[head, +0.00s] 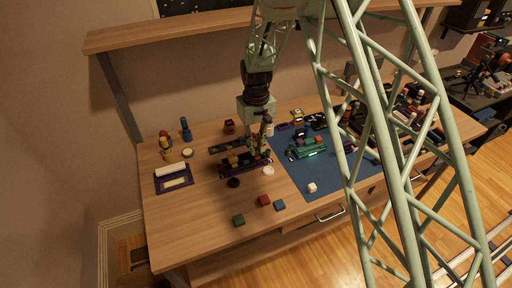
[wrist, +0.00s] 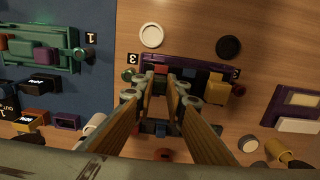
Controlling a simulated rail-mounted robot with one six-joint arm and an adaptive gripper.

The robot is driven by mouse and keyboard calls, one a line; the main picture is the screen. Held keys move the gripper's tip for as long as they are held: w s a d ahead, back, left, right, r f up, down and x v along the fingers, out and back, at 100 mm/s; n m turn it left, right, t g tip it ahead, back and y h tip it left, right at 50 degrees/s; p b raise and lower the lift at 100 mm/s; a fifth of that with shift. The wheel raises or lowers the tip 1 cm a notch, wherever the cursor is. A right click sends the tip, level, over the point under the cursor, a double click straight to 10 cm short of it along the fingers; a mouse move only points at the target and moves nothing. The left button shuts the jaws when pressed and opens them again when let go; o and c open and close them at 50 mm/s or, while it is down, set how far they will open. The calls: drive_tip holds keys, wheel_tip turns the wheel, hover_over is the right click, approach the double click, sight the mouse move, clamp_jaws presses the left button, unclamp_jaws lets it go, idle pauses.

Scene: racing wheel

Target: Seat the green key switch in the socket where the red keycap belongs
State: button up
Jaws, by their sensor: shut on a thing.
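A purple rack (wrist: 195,62) marked 3 carries red (wrist: 160,70), blue (wrist: 190,76) and yellow (wrist: 214,88) pieces. It also shows in the head view (head: 232,175). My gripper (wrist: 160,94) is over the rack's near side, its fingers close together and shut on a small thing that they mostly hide. I cannot tell its colour. My gripper also shows at the rack's right end in the head view (head: 262,146). A green block (head: 238,220) and a red block (head: 264,200) lie on the table's front part. I cannot tell which is a key switch or a keycap.
A green rack (head: 307,148) marked 1 stands on the blue mat (head: 345,182) to the right. A blue block (head: 279,205) and white block (head: 312,187) lie in front. White (wrist: 151,35) and black (wrist: 228,46) discs lie beside the purple rack. The table's front left is clear.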

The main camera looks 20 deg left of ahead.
sight(256, 149)
drive_tip(key=shift+f, duration=0.55)
drive_tip(key=o, duration=0.8)
drive_tip(key=shift+c, duration=0.2)
drive_tip(key=shift+r, duration=0.2)
wheel_tip(256, 149, up, 12)
drive_tip(key=shift+f, duration=0.15)
idle(0.3)
drive_tip(key=shift+d, duration=0.1)
idle(0.8)
